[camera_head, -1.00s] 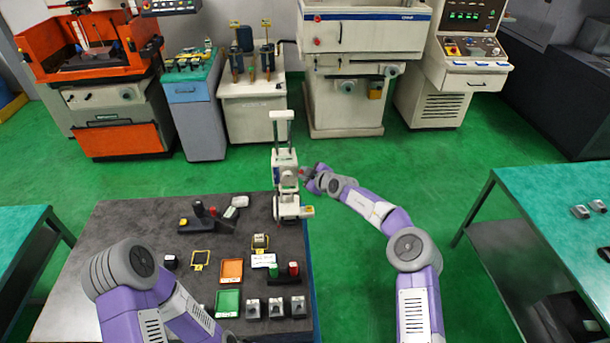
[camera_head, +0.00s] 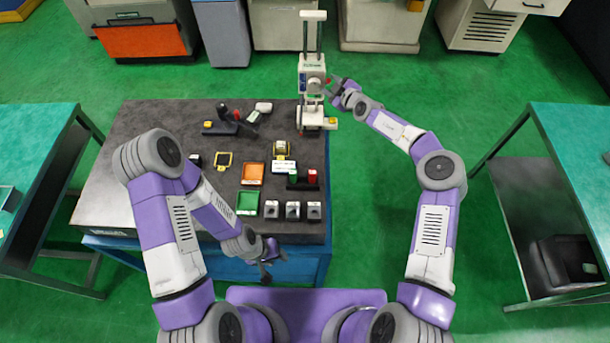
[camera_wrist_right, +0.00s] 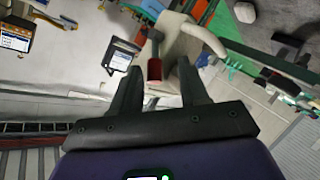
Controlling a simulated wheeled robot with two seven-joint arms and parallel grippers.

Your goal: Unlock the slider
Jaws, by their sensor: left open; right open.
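A white upright machine (camera_head: 312,75) with a column and slider head stands at the back right corner of the dark table. A small red knob (camera_head: 328,81) sticks out from its right side. My right gripper (camera_head: 333,84) is open beside that knob. In the right wrist view the red-tipped lever (camera_wrist_right: 155,70) appears between the two open fingers (camera_wrist_right: 158,66); I cannot tell whether the fingers touch it. My left gripper (camera_head: 266,272) is open and empty, low in front of the table's front edge, far from the machine.
The dark table (camera_head: 130,140) holds an orange tray (camera_head: 252,173), a green tray (camera_head: 248,203), several grey blocks (camera_head: 292,210) and a black tool stand (camera_head: 225,127). Green-topped tables stand left (camera_head: 35,135) and right (camera_head: 575,150). Green floor is clear right of the machine.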

